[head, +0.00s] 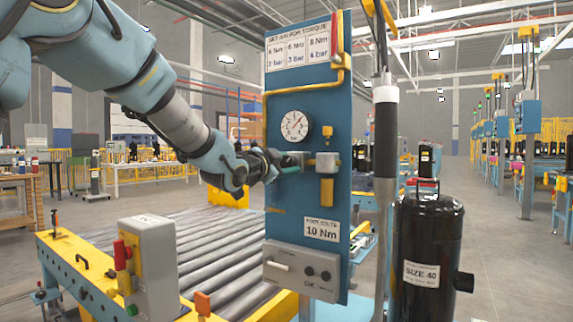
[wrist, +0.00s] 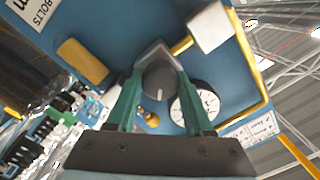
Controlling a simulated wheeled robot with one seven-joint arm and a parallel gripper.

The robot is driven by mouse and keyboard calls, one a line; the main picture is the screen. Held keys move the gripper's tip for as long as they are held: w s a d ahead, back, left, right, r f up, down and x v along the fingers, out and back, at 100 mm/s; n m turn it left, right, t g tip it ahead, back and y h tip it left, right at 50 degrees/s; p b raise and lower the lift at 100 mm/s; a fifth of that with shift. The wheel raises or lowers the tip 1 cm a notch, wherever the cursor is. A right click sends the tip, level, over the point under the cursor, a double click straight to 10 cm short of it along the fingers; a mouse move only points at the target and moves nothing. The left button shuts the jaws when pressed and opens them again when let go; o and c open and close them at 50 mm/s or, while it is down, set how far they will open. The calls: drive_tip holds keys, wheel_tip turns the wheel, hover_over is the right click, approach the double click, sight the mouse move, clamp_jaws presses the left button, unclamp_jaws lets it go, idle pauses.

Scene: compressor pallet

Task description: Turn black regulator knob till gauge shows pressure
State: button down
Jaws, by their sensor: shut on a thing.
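The blue panel (head: 280,208) stands upright in the middle of the head view. My gripper (head: 297,161) reaches it from the left, below the round white gauge (head: 295,125). In the wrist view, the green fingers of my gripper (wrist: 158,78) are shut on the dark regulator knob (wrist: 158,85), one on each side. A pale line marks the knob's face. The gauge also shows in the wrist view (wrist: 200,108), partly behind a finger; its reading is too small to tell. In the head view my gripper hides the knob.
Right of my gripper are a grey block (head: 327,161) and a brass cylinder (head: 327,191) on the panel. A yellow pipe (head: 305,90) runs above the gauge. A roller conveyor (head: 215,245) lies below left, and a black tank (head: 428,240) stands at right.

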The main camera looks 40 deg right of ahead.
drive_tip(key=n+p, duration=0.1)
drive_tip(key=n, duration=0.3)
drive_tip(key=shift+n+p, duration=1.2)
drive_tip(key=shift+n, duration=1.3)
drive_tip(key=shift+c, duration=1.5)
unclamp_jaws()
drive_tip(key=v, duration=1)
drive_tip(key=shift+a, duration=0.4)
